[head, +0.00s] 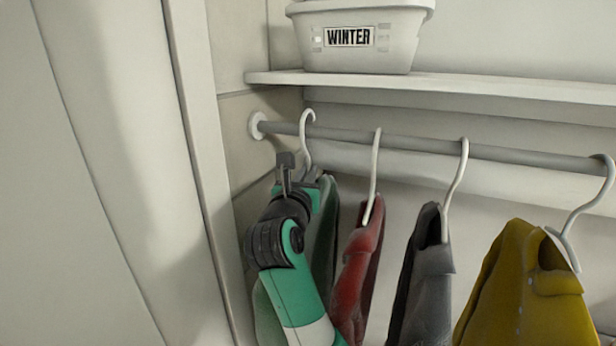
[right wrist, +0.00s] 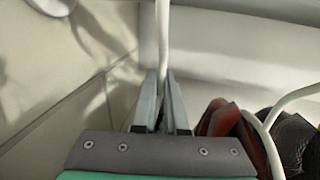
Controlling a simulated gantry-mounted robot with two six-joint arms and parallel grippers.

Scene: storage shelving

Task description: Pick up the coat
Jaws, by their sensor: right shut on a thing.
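Several coats hang on white hangers from a grey rod. The leftmost is a green coat (head: 324,245), partly hidden behind my right arm. To its right hang a red coat (head: 359,270), a dark grey coat (head: 428,275) and a mustard yellow coat (head: 530,285). My right gripper (head: 288,178) is at the leftmost hanger (head: 307,130), just below the rod. In the right wrist view, my right gripper (right wrist: 163,95) is shut on the white stem of this hanger (right wrist: 163,45). The left gripper is not in view.
The rod (head: 400,142) runs under a white shelf (head: 480,90) and ends in a round bracket (head: 257,126) at the left wall. A white bin labelled WINTER (head: 360,55) stands on the shelf. A pale panel edge (head: 195,130) is close left of my right arm.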

